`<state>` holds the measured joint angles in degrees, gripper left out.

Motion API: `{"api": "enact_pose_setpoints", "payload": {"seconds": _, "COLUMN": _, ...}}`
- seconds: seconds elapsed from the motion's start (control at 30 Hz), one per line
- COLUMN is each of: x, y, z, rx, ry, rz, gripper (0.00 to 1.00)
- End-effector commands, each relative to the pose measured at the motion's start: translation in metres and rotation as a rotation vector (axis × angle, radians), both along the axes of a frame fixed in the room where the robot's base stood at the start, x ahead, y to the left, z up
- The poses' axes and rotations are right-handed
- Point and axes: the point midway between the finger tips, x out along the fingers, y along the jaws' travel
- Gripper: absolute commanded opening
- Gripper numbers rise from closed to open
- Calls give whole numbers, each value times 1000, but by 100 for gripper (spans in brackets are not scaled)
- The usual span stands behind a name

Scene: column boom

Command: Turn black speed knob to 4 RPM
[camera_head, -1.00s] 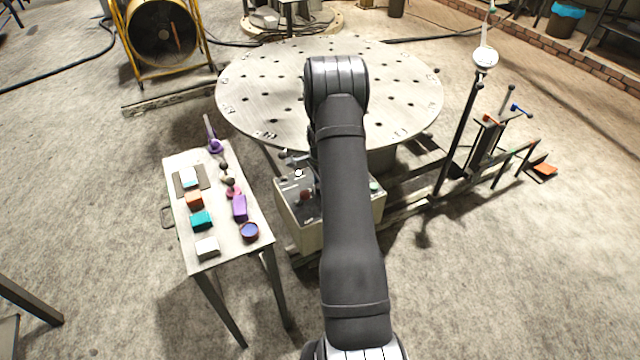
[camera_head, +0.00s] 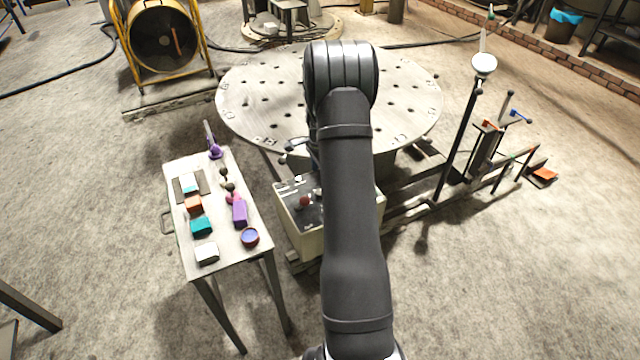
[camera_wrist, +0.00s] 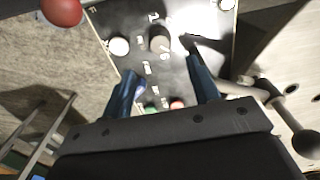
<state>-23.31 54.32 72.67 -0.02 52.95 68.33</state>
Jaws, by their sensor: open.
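The control box (camera_head: 300,230) stands at the near edge of the round table, with its dark top panel partly hidden behind my arm. In the wrist view the dark panel (camera_wrist: 195,20) carries a grey-looking round knob (camera_wrist: 160,41) with white markings around it, which may be the speed knob. I cannot read its setting. My gripper (camera_wrist: 161,65) is open and empty over the panel. Its two blue-tinted fingers are spread, with the knob beyond and between their tips; contact is not visible. In the head view my arm hides the gripper.
A pale round knob (camera_wrist: 118,46), a red ball (camera_wrist: 60,10), and green (camera_wrist: 150,107) and red (camera_wrist: 177,104) buttons are near the fingers. A ball-ended lever (camera_wrist: 305,144) is at right. A side table (camera_head: 224,255) with several small objects stands left of the box.

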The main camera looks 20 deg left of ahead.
Motion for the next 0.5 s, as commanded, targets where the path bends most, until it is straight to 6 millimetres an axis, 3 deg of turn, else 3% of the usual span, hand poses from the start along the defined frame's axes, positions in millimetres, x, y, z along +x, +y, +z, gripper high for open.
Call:
{"api": "enact_pose_setpoints", "payload": {"seconds": 0.03, "x": 1, "y": 0, "z": 15, "rx": 1, "ry": -4, "rz": 0, "gripper": 56}}
{"api": "enact_pose_setpoints", "payload": {"seconds": 0.23, "x": 1, "y": 0, "z": 59, "rx": 1, "ry": -3, "rz": 0, "gripper": 56}}
{"api": "enact_pose_setpoints", "payload": {"seconds": 0.5, "x": 0, "y": 0, "z": 88, "rx": 0, "ry": 0, "rz": 0, "gripper": 56}}
